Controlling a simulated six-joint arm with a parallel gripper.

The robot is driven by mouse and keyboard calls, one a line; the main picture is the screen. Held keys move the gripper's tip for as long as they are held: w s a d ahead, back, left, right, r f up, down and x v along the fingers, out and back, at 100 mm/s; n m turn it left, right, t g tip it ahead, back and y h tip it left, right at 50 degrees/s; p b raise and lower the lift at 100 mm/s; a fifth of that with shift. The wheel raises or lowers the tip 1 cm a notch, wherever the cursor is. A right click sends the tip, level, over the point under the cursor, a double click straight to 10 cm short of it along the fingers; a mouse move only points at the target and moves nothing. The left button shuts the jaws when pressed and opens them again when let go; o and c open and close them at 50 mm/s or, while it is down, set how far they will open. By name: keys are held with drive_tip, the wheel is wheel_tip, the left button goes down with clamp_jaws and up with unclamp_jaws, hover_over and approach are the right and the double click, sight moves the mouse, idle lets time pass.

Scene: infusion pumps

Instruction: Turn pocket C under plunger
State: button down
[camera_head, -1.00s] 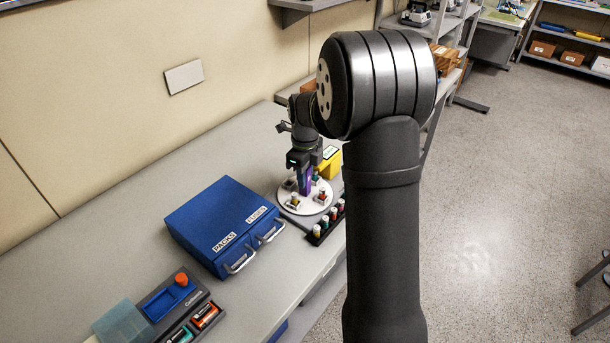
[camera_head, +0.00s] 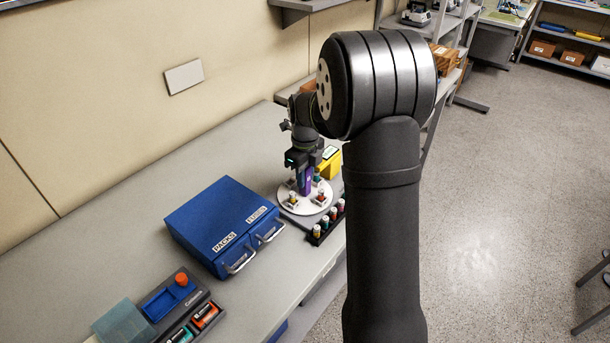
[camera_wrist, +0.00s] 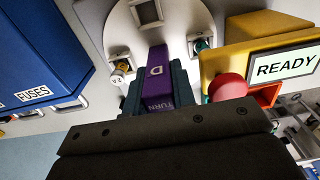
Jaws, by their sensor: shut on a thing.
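My gripper (camera_head: 303,170) is shut on the purple handle (camera_head: 305,181) standing on the white round turntable (camera_head: 305,208). In the wrist view, my gripper (camera_wrist: 155,90) holds the handle (camera_wrist: 156,62), which reads "D" and "TURN". The turntable (camera_wrist: 172,33) has square pockets near its rim; small coloured cartridges sit in some. Pocket C's letter is not readable. A yellow station (camera_head: 331,162) stands behind the disc. The wrist view shows it (camera_wrist: 268,28) with a "READY" screen (camera_wrist: 285,66) and a red rounded part (camera_wrist: 228,87), possibly the plunger.
A blue two-drawer box (camera_head: 215,215) marked PACKS and FUSES stands left of the turntable. A black rack (camera_head: 327,228) of several small cartridges stands at its front right. A dark tray unit (camera_head: 190,308) lies nearer. Bare bench lies behind the box.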

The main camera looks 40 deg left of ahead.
drive_tip(key=c, duration=1.2)
unclamp_jaws()
drive_tip(key=shift+r, duration=0.1)
wheel_tip(320, 180, up, 12)
drive_tip(key=shift+f, duration=0.1)
wheel_tip(320, 180, down, 12)
drive_tip(key=shift+f, duration=0.1)
drive_tip(key=shift+r, duration=0.2)
